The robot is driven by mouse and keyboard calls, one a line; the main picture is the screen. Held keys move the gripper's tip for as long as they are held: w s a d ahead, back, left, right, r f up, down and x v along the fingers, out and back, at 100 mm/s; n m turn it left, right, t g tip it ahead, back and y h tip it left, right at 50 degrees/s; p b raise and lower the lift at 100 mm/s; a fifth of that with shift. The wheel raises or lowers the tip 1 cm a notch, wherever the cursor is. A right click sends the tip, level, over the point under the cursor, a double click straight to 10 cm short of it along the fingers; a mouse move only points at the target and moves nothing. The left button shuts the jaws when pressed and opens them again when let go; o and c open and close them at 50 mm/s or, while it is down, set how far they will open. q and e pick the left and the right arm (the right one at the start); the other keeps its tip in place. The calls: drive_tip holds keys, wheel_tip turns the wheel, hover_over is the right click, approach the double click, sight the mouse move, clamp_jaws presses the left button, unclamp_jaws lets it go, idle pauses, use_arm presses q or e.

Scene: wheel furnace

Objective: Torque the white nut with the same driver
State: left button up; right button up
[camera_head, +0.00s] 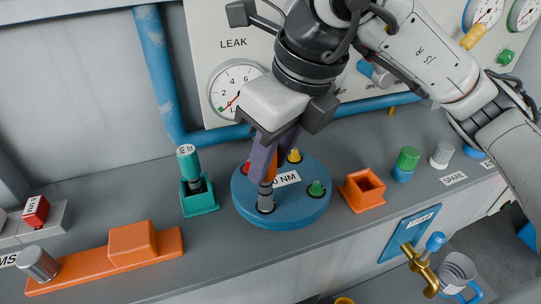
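My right gripper (268,163) comes down from the top right, its purple fingers closed around an orange driver (271,172). The driver's grey socket end (265,197) points down onto the near left part of a round blue wheel (283,221). A white nut is not seen on the wheel; the socket covers the spot where it stands. A red nut (245,168), a yellow nut (295,156) and a green nut (316,189) show on the wheel, around a partly hidden label ending in "0 NM" (287,179). My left gripper is not in view.
An empty orange holder (362,190) stands right of the wheel. A teal driver (188,163) stands in a teal holder (200,206) at left. Green (408,158) and white (441,155) pieces stand near the "SPARE" label. An orange fixture (131,245) lies left on the grey bench.

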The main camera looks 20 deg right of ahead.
drive_tip(key=o, duration=0.5)
